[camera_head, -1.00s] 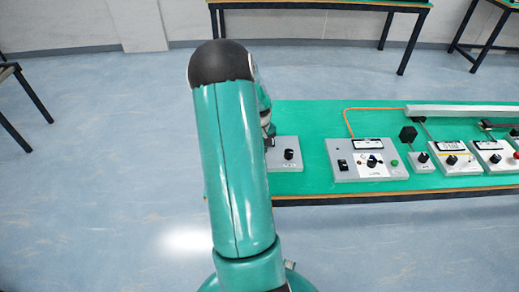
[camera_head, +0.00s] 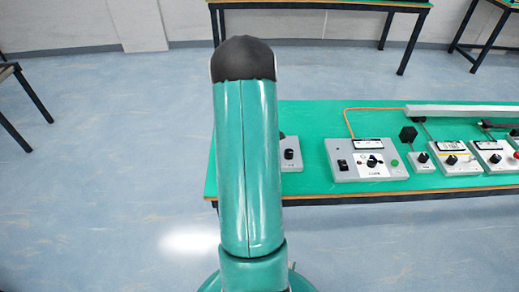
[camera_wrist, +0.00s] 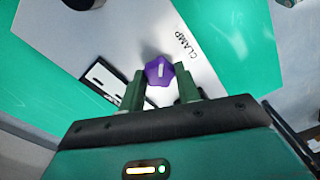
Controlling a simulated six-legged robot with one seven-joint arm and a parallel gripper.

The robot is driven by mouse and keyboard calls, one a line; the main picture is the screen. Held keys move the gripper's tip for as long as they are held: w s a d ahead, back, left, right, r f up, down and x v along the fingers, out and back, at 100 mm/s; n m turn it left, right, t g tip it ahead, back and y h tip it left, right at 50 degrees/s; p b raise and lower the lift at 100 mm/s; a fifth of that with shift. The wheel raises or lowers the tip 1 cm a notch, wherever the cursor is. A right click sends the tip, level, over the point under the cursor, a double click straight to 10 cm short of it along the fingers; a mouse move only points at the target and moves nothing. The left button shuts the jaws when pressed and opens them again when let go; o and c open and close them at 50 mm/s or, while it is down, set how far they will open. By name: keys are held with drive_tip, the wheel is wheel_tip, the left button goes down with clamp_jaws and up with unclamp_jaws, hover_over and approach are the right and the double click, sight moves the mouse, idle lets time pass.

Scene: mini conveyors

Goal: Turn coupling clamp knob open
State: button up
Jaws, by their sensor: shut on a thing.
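In the wrist view, the purple clamp knob (camera_wrist: 159,71) has a white mark on its top and sits on a light grey plate (camera_wrist: 135,38) printed "CLAMP". My gripper (camera_wrist: 160,86) has its two green fingers on either side of the knob and is shut on it. The plate is tilted in this view. In the head view, my arm hides the gripper and the purple knob.
In the wrist view, a black-framed white label (camera_wrist: 104,80) lies left of the fingers and a black round part (camera_wrist: 84,3) is above. In the head view, several control boxes, including a large grey one (camera_head: 345,175), stand on the green table (camera_head: 310,115) to the right.

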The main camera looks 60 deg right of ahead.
idle(0.3)
drive_tip(key=o, duration=1)
drive_tip(key=shift+c, duration=0.2)
wheel_tip(320, 180, up, 14)
drive_tip(key=shift+f, duration=0.1)
